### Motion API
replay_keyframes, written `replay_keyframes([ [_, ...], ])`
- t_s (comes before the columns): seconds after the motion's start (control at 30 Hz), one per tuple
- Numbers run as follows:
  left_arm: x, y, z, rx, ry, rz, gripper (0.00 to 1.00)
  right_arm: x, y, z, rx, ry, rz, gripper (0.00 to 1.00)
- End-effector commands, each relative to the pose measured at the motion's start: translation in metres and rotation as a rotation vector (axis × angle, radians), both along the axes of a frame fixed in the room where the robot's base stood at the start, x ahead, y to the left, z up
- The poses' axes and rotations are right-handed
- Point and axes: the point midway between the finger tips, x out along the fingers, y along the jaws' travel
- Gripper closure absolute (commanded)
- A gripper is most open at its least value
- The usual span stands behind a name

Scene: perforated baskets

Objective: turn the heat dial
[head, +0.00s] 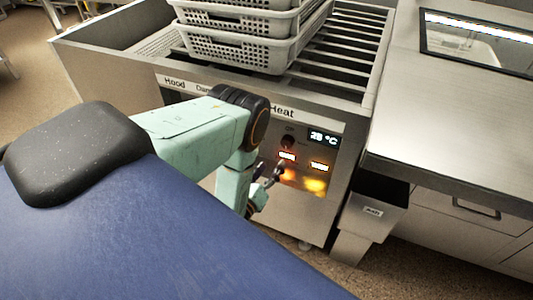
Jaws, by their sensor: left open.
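The heat dial (288,142) is a small dark knob on the front panel, below the "Heat" label (282,113). A display (322,138) to its right appears to read 28 °C. My left arm reaches in from the left and bends down in front of the panel. My left gripper (272,178) is open, below and slightly left of the dial, apart from it in the picture. Its fingers are small and partly hidden by my arm. My right gripper is not in view.
Lit labels (319,166) and orange glowing lamps (315,185) sit below the dial. Stacked white perforated baskets (240,45) stand on the slatted top of the unit. A steel bin (370,212) hangs to the right, beside a steel counter (450,120).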

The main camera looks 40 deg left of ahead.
Motion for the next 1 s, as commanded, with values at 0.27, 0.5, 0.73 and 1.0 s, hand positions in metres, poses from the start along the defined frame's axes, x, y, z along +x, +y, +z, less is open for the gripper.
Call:
replay_keyframes([
  [0.27, -0.021, -0.003, 0.0, 0.0, 0.001, 0.001, 0.39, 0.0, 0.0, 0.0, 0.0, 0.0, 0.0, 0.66],
  [0.5, -0.022, -0.003, 0.0, 0.0, 0.001, 0.001, 0.39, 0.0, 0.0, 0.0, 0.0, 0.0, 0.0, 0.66],
  [0.73, -0.021, -0.003, 0.0, 0.0, 0.001, 0.001, 0.39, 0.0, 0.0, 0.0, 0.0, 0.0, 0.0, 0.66],
  [1.0, -0.022, -0.003, -0.01, -0.203, 0.011, 0.008, 0.39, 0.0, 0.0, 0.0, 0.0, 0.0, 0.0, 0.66],
])
